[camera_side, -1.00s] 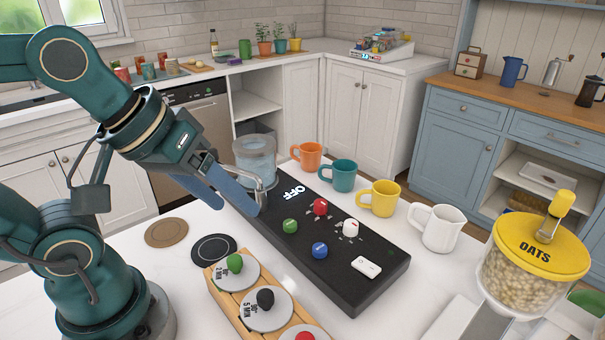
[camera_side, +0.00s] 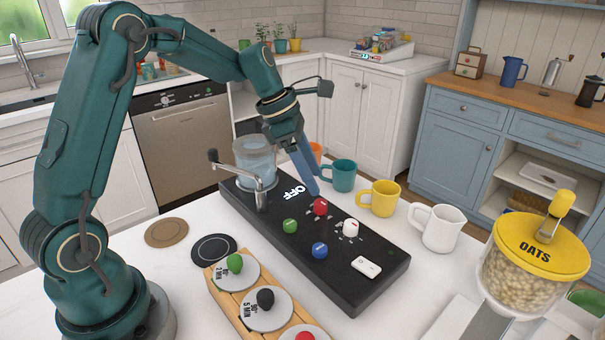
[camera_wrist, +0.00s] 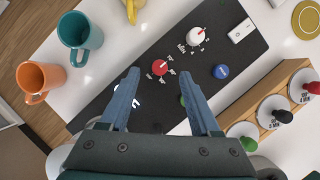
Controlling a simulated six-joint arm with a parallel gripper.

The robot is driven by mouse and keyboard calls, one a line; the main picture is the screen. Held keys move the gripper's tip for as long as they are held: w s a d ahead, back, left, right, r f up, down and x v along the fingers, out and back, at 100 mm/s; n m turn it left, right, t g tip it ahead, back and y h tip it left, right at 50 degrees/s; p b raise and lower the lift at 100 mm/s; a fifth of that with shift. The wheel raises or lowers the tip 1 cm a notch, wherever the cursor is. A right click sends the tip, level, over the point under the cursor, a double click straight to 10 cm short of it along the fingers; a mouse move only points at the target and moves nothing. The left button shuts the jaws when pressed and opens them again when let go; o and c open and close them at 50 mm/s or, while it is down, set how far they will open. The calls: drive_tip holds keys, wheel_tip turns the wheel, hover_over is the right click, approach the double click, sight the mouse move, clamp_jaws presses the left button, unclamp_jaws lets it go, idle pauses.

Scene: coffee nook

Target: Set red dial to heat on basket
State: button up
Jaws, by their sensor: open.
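The red dial (camera_side: 320,207) sits on the black control panel (camera_side: 345,285), among a white dial (camera_side: 350,228), a green knob (camera_side: 290,226) and a blue knob (camera_side: 320,250). My gripper (camera_side: 316,193) is open and empty, pointing down just above and behind the red dial. In the wrist view the red dial (camera_wrist: 159,67) shows between and slightly beyond the two blue fingertips (camera_wrist: 160,76). The marks around the dial are too small to read.
A clear water vessel with a metal lever (camera_side: 254,160) stands at the panel's left end. Orange, teal (camera_side: 343,175), yellow (camera_side: 379,198) and white mugs (camera_side: 436,227) line its back side. A wooden rack (camera_side: 226,285) with coloured knobs lies in front. A white switch (camera_side: 366,267) is at the right end.

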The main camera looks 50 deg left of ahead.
sight(320, 202)
drive_tip(key=shift+a+f, duration=0.15)
drive_tip(key=shift+f, duration=0.75)
drive_tip(key=shift+x, duration=2.15)
clamp_jaws()
